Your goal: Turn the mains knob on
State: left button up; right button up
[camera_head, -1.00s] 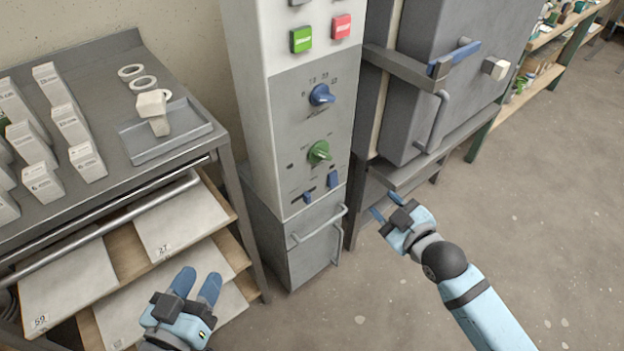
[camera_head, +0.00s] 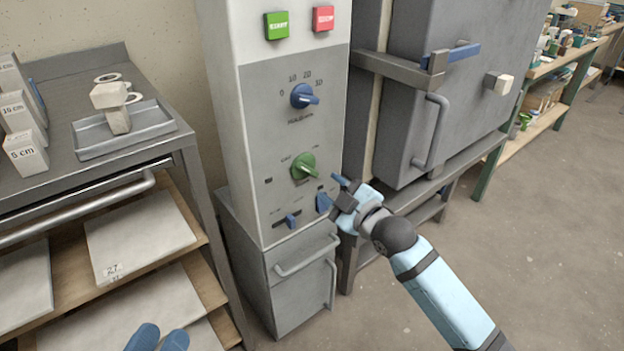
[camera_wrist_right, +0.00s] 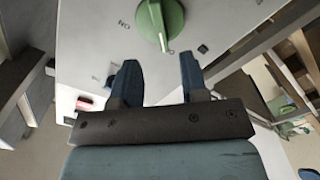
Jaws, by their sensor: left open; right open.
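A green knob (camera_head: 303,167) sits on the grey control panel (camera_head: 262,150). In the right wrist view the green knob (camera_wrist_right: 160,20) is just beyond the fingertips, its pointer toward the gripper, near a label that seems to read "ON". My right gripper (camera_head: 337,194) is open and empty at the panel's right edge, below and right of the green knob, apparently not touching it. Its two fingers (camera_wrist_right: 160,76) stand apart in the wrist view. A blue knob (camera_head: 303,96) with a number scale is above. My left gripper (camera_head: 160,338) is open at the bottom edge, mostly cut off.
A blue switch (camera_head: 323,203) and a small blue slider (camera_head: 291,221) are below the green knob. Green (camera_head: 277,25) and red (camera_head: 323,18) buttons are at the top. A kiln with a handle (camera_head: 433,135) stands right; a metal cart (camera_head: 60,190) stands left.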

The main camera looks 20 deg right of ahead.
aim_at(310, 171)
jog(key=b+x, duration=0.1)
jog(key=x, duration=0.6)
jog(key=shift+f+b, duration=0.1)
jog(key=shift+b, duration=0.3)
pick_arm(q)
notch_tip(310, 171, down, 4)
jog(key=shift+d+r+g, duration=0.15)
jog(key=shift+r+g, duration=0.1)
jog(key=shift+g, duration=0.45)
jog(key=shift+r, duration=0.1)
pick_arm(e)
grip_shut()
